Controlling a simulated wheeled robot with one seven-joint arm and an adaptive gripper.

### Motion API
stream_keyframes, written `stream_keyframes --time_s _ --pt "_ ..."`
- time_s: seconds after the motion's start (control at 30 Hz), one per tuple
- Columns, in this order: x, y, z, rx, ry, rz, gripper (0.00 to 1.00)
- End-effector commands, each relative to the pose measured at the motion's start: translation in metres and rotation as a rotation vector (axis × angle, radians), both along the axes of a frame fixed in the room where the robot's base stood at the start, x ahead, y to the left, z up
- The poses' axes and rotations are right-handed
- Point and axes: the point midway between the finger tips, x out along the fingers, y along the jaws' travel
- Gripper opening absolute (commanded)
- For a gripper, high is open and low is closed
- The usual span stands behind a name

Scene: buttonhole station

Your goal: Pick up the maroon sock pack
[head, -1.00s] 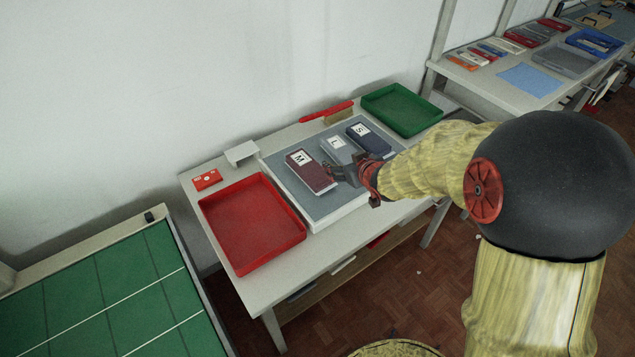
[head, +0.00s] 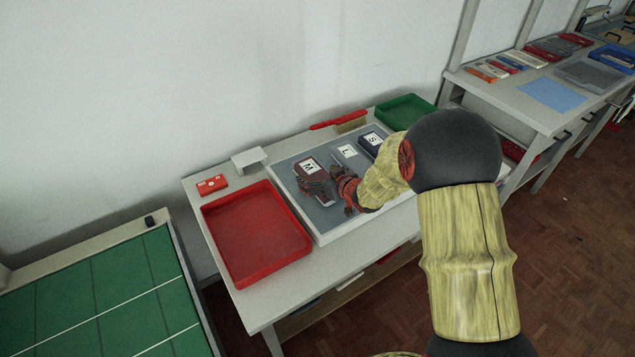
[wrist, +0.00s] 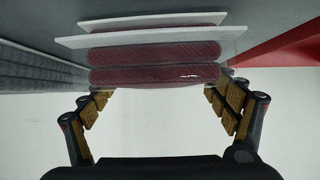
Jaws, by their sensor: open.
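The maroon sock pack (head: 308,167), with a white card marked M, lies on the grey mat of the white-edged board (head: 292,204). My gripper (head: 325,188) is at its near right part and covers some of it. In the wrist view the maroon pack (wrist: 155,52) shows as maroon layers with white card edges, ahead of and between the spread fingers. My gripper (wrist: 160,105) is open there, with a finger on each side. Whether the fingers touch the pack is unclear.
A grey pack marked L (head: 346,152) and a dark blue pack marked S (head: 371,141) lie to the right. A red tray (head: 250,235) stands left of the board, a green tray (head: 405,108) behind right. A small white stand (head: 248,158) is at the back.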

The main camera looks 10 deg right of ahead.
Motion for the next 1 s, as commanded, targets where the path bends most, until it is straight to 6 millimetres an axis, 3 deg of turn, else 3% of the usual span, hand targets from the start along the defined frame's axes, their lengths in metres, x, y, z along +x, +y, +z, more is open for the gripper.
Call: stream_keyframes --time_s 0.27,1.0 --pt "0.0028 0.001 -0.0005 0.0 0.0 0.0 0.87" --pt "0.0024 0.0008 -0.0007 0.0 0.0 0.0 0.45"
